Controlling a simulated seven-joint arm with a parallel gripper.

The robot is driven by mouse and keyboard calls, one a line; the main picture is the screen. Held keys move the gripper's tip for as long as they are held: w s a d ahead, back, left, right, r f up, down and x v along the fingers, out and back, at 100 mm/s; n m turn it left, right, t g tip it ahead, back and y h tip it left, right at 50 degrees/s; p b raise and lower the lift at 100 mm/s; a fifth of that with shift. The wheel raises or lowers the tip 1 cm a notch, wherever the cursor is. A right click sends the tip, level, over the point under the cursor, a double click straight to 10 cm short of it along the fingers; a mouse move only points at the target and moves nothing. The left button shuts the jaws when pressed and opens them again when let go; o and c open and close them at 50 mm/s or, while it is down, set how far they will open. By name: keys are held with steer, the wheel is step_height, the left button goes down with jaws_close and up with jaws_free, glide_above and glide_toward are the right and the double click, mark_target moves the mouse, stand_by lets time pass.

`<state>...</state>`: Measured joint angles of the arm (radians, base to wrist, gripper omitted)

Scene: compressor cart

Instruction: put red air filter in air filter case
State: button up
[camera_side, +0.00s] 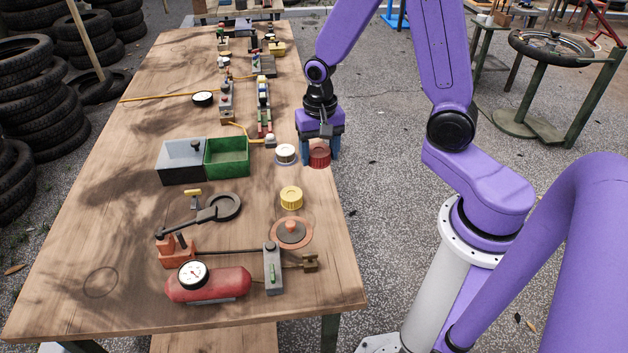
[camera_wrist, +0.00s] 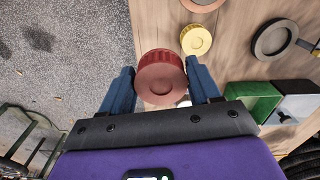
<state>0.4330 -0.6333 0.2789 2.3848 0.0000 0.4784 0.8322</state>
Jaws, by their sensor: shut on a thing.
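The red air filter (camera_side: 319,158) is a ribbed red cylinder near the right edge of the table. My gripper (camera_side: 320,160) points down and is shut on it, with one blue finger on each side. In the wrist view the filter (camera_wrist: 161,80) sits between the fingertips (camera_wrist: 161,72). I cannot tell whether it touches the table. A round copper-coloured dish (camera_side: 302,240) with a red-orange knob at its middle lies nearer the camera, beside a dark ring-shaped lid on a handle (camera_side: 225,206). Either may belong to the air filter case; I cannot tell which.
A white cap (camera_side: 285,153) stands just left of the red filter, and a yellow one (camera_side: 291,197) nearer the camera. A grey bin (camera_side: 182,162) and a green bin (camera_side: 227,158) stand left. A red tank with a gauge (camera_side: 220,283) lies in front. The front left table is clear.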

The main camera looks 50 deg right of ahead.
steer(key=n, duration=0.4)
steer(key=w+n, duration=0.1)
steer(key=n, duration=0.2)
steer(key=shift+a+r, duration=0.1)
steer(key=shift+a, duration=0.2)
steer(key=m, duration=0.5)
steer(key=shift+s+d+m, duration=0.25)
steer(key=shift+s+m, duration=0.05)
steer(key=shift+s, duration=0.1)
steer(key=m, duration=0.4)
steer(key=shift+s+d+m, duration=0.2)
steer(key=shift+s+m, duration=0.15)
steer(key=shift+m, duration=0.05)
steer(key=m, duration=0.4)
steer(key=shift+s+d+f+m, duration=0.2)
steer(key=shift+s+m, duration=0.1)
steer(key=shift+s, duration=0.05)
steer(key=m, duration=0.5)
steer(key=shift+s+d, duration=0.2)
steer(key=shift+s, duration=0.2)
steer(key=w+f, duration=0.4)
steer(key=w, duration=0.5)
glide_above(287, 180)
steer(key=f, duration=0.5)
steer(key=shift+s, duration=0.4)
steer(key=shift+w+f, duration=0.2)
steer(key=shift+f, duration=0.75)
steer(key=shift+w+f, duration=0.2)
steer(key=shift+f, duration=0.7)
